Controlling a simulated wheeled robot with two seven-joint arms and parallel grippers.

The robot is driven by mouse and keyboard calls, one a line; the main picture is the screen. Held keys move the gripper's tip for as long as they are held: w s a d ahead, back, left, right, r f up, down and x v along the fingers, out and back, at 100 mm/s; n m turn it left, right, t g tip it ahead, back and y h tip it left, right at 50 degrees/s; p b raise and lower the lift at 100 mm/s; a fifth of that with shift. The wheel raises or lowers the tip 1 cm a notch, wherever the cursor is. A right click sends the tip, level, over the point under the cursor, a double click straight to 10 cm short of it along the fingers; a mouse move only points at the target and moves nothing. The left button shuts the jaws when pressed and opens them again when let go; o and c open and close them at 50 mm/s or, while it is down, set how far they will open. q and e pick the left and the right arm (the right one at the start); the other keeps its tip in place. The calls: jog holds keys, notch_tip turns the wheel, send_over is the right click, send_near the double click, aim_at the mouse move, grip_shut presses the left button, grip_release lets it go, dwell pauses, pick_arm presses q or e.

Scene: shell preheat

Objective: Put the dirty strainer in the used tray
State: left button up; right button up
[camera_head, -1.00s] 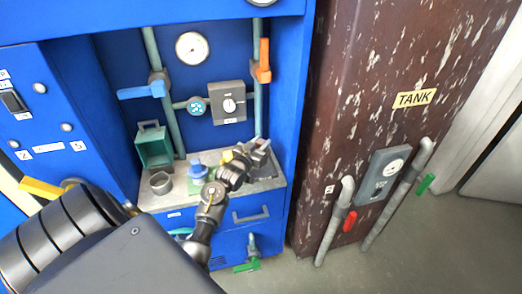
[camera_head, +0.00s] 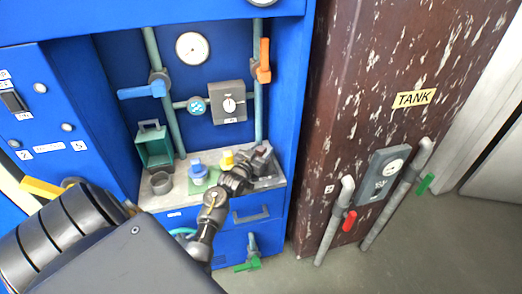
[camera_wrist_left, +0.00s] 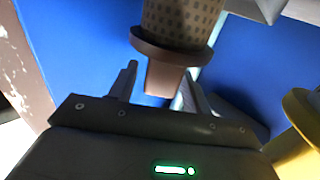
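A brown perforated strainer (camera_wrist_left: 180,20) with a flange and a tapering stem fills the top of the left wrist view. My left gripper (camera_wrist_left: 160,90) is open, with a finger on either side of the stem and a visible gap on the left side. In the head view my left gripper (camera_head: 255,167) is low over the right end of the grey counter, at a small dark, brownish object that it partly hides. I cannot make out a tray marked as used. My right gripper is not in view.
On the counter (camera_head: 176,200) stand a grey cup (camera_head: 161,183), a blue-topped object (camera_head: 198,170) and a yellow piece (camera_head: 227,158). A green open box (camera_head: 155,148) is at the back left. Pipes, a grey gauge box (camera_head: 229,102) and a blue wall rise behind.

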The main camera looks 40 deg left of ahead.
pick_arm(q)
jog(key=shift+r, duration=0.2)
jog(key=shift+s+d+f, duration=0.1)
jog(key=shift+s, duration=0.2)
jog(key=s, duration=0.3)
jog(key=s+d, duration=0.1)
jog(key=s, duration=0.3)
jog(key=s+d, duration=0.1)
jog(key=s, duration=0.3)
jog(key=shift+s, duration=0.1)
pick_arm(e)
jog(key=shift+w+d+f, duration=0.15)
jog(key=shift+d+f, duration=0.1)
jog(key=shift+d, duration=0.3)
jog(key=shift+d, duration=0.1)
